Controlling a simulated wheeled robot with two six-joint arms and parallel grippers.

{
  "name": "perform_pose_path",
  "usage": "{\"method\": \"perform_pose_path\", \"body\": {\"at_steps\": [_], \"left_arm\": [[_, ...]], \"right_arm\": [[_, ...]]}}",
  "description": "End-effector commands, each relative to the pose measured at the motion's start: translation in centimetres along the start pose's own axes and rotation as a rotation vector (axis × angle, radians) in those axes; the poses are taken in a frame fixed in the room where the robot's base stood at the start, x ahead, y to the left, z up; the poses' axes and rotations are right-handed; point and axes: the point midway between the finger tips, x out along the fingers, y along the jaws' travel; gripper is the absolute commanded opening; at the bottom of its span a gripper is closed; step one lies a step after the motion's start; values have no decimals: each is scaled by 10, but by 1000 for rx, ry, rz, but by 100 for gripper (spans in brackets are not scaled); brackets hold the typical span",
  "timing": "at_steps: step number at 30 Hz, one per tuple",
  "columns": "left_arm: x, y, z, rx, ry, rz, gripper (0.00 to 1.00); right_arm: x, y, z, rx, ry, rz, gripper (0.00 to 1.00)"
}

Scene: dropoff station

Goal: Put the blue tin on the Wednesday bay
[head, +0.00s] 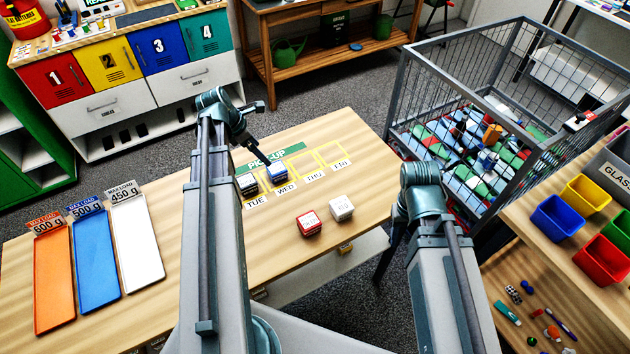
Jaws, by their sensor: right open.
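The blue tin (277,173) sits upright in the pick-up row, at the yellow-outlined bay above the WED label (286,189). My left gripper (262,143) is just behind and above the blue tin. Its fingers are small and partly hidden by its wrist, so I cannot tell whether they are open or whether they touch the tin. My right gripper (386,262) is open and empty, hanging low beyond the table's right edge, away from the tins.
A dark tin (247,184) stands at the TUE bay, left of the blue tin. A red tin (308,223) and a white tin (341,208) stand nearer me. The THU and FRI bays look empty. Orange, blue and white trays (137,247) lie left; a wire cage (470,110) stands right.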

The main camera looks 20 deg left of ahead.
Motion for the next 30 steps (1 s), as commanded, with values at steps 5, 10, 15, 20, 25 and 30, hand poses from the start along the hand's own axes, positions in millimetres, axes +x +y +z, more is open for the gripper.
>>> {"method": "perform_pose_path", "body": {"at_steps": [5, 10, 15, 20, 25, 30], "left_arm": [[14, -36, 25, 245, 41, -39, 100], [40, -119, 69, 853, 123, -146, 100], [56, -205, 95, 1513, 184, -286, 100], [61, -273, 104, 2074, 213, -433, 100], [61, -318, 105, 2487, 221, -565, 100], [60, -337, 104, 2676, 220, -636, 100]], "right_arm": [[0, 0, 0, 0, 0, 0, 50], [0, 0, 0, 0, 0, 0, 50], [0, 0, 0, 0, 0, 0, 50], [0, 0, 0, 0, 0, 0, 50], [0, 0, 0, 0, 0, 0, 50], [0, 0, 0, 0, 0, 0, 50]]}}
